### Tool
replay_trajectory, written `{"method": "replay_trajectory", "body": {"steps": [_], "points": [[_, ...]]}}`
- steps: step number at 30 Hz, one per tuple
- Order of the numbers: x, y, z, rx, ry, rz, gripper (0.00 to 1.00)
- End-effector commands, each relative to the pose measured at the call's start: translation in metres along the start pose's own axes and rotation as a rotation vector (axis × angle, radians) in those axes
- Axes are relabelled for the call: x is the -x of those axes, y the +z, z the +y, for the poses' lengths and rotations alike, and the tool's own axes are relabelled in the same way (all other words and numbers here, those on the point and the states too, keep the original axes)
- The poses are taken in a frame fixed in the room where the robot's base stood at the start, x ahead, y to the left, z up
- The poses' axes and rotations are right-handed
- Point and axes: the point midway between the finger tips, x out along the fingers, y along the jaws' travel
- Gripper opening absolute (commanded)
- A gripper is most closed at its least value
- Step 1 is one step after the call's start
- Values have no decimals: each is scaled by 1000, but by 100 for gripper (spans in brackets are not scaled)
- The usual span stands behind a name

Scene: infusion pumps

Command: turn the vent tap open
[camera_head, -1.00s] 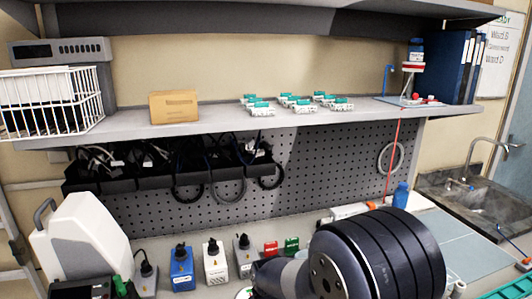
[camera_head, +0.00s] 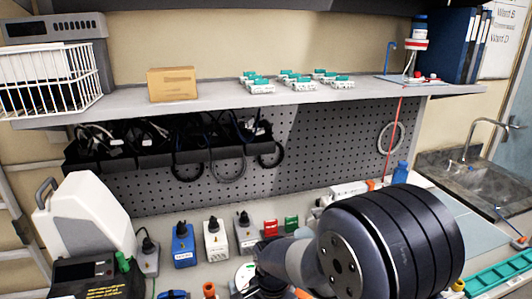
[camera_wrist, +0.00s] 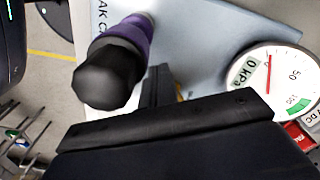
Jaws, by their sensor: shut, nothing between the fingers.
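My gripper (camera_wrist: 158,85) is shut and empty in the wrist view, over a pale blue-grey panel (camera_wrist: 205,35) with partly visible lettering. A purple stem with a black faceted knob (camera_wrist: 105,75) stands just left of the fingers. A round white kPa gauge (camera_wrist: 270,80) with a red needle near zero is to the right. A small yellow part (camera_wrist: 181,92) shows beside the fingers, mostly hidden by them. I cannot tell which part is the vent tap. In the head view my arm hides much of this area; part of the gauge (camera_head: 243,275) shows.
A white jug-shaped case (camera_head: 82,222) is at left. A teal tray (camera_head: 500,277) lies at right.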

Motion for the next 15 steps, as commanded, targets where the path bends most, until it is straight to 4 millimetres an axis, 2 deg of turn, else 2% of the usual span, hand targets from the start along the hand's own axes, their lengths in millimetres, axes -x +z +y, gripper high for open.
{"method": "replay_trajectory", "body": {"steps": [12,15], "points": [[52,0,0,0,-2,1,0],[59,0,0,0,-1,0,0]]}}
